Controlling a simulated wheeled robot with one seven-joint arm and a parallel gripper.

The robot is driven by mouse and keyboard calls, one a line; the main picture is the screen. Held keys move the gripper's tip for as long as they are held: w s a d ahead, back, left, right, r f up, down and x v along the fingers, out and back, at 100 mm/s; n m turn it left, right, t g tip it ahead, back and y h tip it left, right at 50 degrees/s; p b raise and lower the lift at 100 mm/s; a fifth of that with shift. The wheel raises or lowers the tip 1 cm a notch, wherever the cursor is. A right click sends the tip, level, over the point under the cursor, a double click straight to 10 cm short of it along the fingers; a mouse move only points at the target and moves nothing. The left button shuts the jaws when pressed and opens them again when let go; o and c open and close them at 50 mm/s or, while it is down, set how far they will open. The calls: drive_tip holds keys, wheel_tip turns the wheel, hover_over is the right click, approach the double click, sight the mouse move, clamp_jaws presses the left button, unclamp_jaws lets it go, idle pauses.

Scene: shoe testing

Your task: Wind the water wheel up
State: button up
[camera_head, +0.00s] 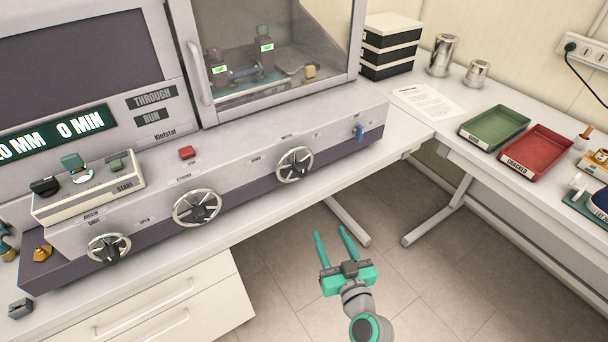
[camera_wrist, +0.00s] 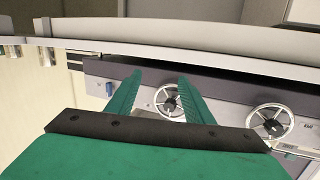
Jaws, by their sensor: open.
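Three spoked metal handwheels sit on the sloping front of the grey machine: a left wheel (camera_head: 109,248), a middle wheel (camera_head: 197,207) and a right wheel (camera_head: 295,164). Their labels are too small to read surely, so I cannot tell which is the water wheel. My green gripper (camera_head: 330,232) is open and empty, over the floor in front of the bench, apart from all wheels. In the wrist view, the right wheel (camera_wrist: 168,101) shows beyond and between the fingers (camera_wrist: 160,76). The middle wheel (camera_wrist: 270,122) is farther right there.
A blue lever (camera_head: 359,132) is right of the right wheel. A red button (camera_head: 186,152) sits above the middle wheel. A glazed chamber (camera_head: 272,95) stands behind. Green (camera_head: 492,127) and red (camera_head: 536,152) trays lie on the side bench. The space before the wheels is free.

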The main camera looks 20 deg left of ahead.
sight(303, 174)
drive_tip(key=w+a+r+n+g+y, duration=0.3)
drive_tip(key=r+n+y, duration=0.25)
drive_tip(key=r, duration=0.55)
drive_tip(key=shift+n+h, duration=0.25)
drive_tip(key=shift+n, duration=0.2)
drive_tip(key=x, duration=1)
drive_tip(key=shift+w+d+r, duration=0.1)
drive_tip(key=shift+w, duration=0.3)
drive_tip(key=shift+c, duration=0.6)
drive_tip(key=c, duration=0.9)
